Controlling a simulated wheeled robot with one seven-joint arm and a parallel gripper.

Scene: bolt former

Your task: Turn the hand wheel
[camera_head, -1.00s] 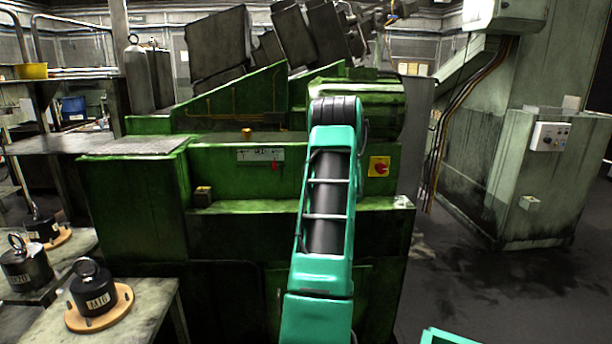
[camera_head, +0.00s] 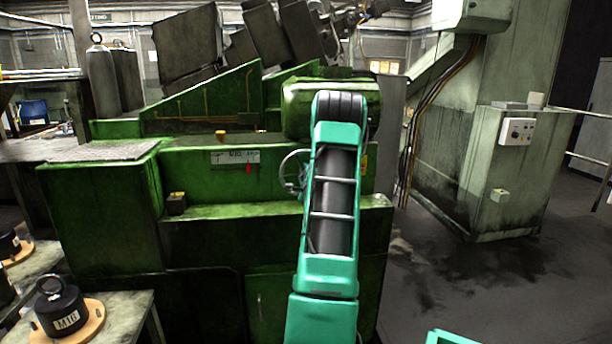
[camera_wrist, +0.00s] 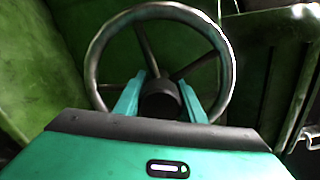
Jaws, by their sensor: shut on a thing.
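The hand wheel (camera_wrist: 232,75) has a worn metal rim, thin spokes and a dark round hub (camera_wrist: 160,100); it fills the upper middle of the wrist view. In the head view only the left part of the wheel (camera_head: 288,171) shows beside my teal arm, in front of the green machine. My gripper (camera_wrist: 162,84) has its two teal fingers on either side of the hub, inside the rim, and is shut on the wheel's middle. The fingertips' exact contact is hard to see. In the head view my arm hides the gripper.
The green machine (camera_head: 100,215) stands ahead, with a small panel with a red lever (camera_head: 248,166).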

